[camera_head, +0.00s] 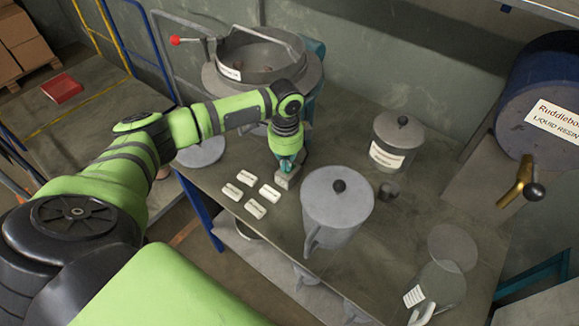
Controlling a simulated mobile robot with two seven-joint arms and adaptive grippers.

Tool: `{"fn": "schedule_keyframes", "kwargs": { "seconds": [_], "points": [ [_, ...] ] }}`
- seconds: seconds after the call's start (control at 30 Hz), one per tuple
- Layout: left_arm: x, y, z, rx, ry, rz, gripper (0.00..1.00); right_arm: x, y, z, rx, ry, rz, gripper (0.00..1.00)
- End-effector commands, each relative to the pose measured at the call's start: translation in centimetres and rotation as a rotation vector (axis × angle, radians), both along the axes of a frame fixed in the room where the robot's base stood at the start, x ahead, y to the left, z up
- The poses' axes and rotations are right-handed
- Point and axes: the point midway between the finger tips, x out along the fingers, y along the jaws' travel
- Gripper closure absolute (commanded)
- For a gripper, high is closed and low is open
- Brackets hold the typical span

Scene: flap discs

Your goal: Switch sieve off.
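The sieve (262,72) is a grey round metal machine with a raised rim and a label, at the back of the workbench. A lever with a red knob (175,40) sticks out to its left. My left arm reaches in from the left, in front of the sieve. My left gripper (286,174) points down close to the bench top, to the right of several small white labelled pieces (247,187). Its fingers are too small and partly hidden to tell whether they are open or shut. I cannot make out a switch. My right gripper is not in view.
A large grey lidded container (337,205) stands right of my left gripper. A smaller labelled lidded pot (398,140) is behind it. A clear jug (438,287) stands at front right. A blue resin drum (530,105) with a brass tap is far right.

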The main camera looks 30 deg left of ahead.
Motion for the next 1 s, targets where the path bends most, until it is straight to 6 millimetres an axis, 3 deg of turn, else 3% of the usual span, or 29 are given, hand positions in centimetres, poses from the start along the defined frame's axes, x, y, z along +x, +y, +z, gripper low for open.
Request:
{"fn": "schedule_keyframes", "kwargs": {
  "seconds": [0.77,1.0],
  "points": [
    [-0.1,0.0,-1.3,-0.001,0.002,-0.001,1.00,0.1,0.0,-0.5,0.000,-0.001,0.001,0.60],
    [-0.2,-0.1,-0.6,0.000,0.005,-0.001,1.00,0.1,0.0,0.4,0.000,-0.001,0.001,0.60]
  ]
}}
